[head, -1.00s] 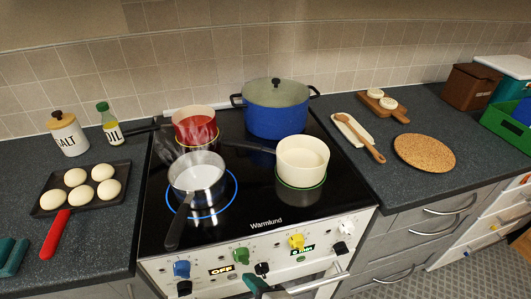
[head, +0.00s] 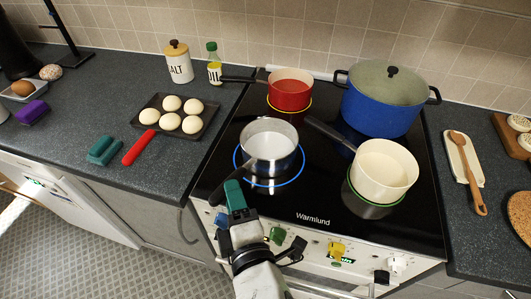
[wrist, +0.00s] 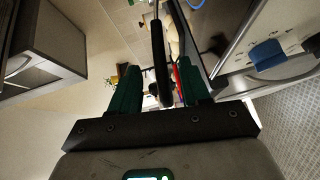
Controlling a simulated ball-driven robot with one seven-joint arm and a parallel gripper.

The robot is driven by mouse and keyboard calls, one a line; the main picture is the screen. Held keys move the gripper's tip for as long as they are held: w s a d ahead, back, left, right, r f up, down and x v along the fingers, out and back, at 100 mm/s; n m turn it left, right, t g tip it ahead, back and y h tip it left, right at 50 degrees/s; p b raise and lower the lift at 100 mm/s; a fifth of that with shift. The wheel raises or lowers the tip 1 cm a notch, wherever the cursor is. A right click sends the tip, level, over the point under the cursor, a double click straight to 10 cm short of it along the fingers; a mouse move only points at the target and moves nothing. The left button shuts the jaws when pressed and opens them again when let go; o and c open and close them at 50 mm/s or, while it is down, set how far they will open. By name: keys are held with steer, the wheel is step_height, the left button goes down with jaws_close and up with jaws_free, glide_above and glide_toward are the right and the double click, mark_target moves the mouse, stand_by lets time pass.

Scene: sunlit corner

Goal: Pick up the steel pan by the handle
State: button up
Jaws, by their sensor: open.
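The steel pan (head: 268,148) sits on the hob's front left ring, which glows blue around its base. Steam seems to rise from the pan. Its dark handle points toward the front left, over the hob's front edge. My gripper (head: 232,200) is at the near end of this handle in the head view. In the wrist view my gripper (wrist: 160,82) is open, with one green finger on each side of a long dark handle (wrist: 158,55). Gaps show between the handle and both fingers. The wrist view cuts off the pan's body.
A cream pan (head: 384,165) stands to the right, its handle reaching toward the back left. A red pan (head: 289,92) and a big blue pot (head: 382,103) stand behind. Left on the counter are a tray of buns (head: 178,122) with a red handle and a teal object (head: 104,150).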

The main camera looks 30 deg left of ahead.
steer(key=shift+x, duration=2.4)
steer(key=shift+w+d+f, duration=0.1)
steer(key=shift+w+d, duration=0.05)
steer(key=shift+d, duration=0.05)
steer(key=shift+c, duration=0.3)
jaws_close()
